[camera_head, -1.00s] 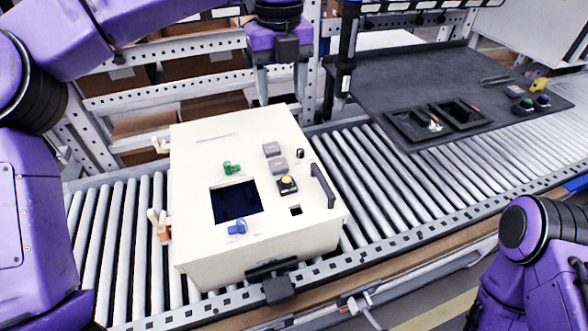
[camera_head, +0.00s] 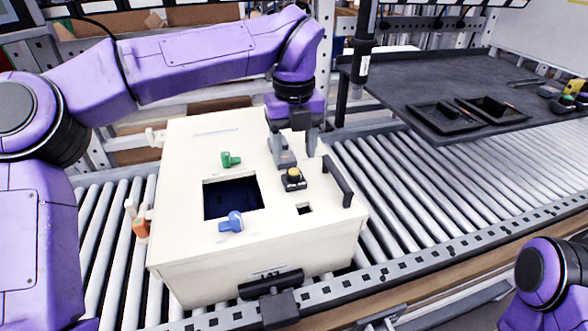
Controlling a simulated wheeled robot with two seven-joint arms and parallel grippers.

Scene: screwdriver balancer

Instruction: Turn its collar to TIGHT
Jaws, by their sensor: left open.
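I cannot pick out a collar or the word TIGHT in this view. A dark vertical tool or post (camera_head: 362,60) with a pale label hangs or stands behind the conveyor; I cannot tell whether it carries a collar. A cream box (camera_head: 180,245) stands on the rollers. My right gripper is out of view.
The roller conveyor (camera_head: 395,190) is free to the right of the box. A dark worktable (camera_head: 430,75) behind it holds black trays (camera_head: 445,118) and small coloured items (camera_head: 573,88). A black clamp-like part (camera_head: 270,284) sits at the box's front edge.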

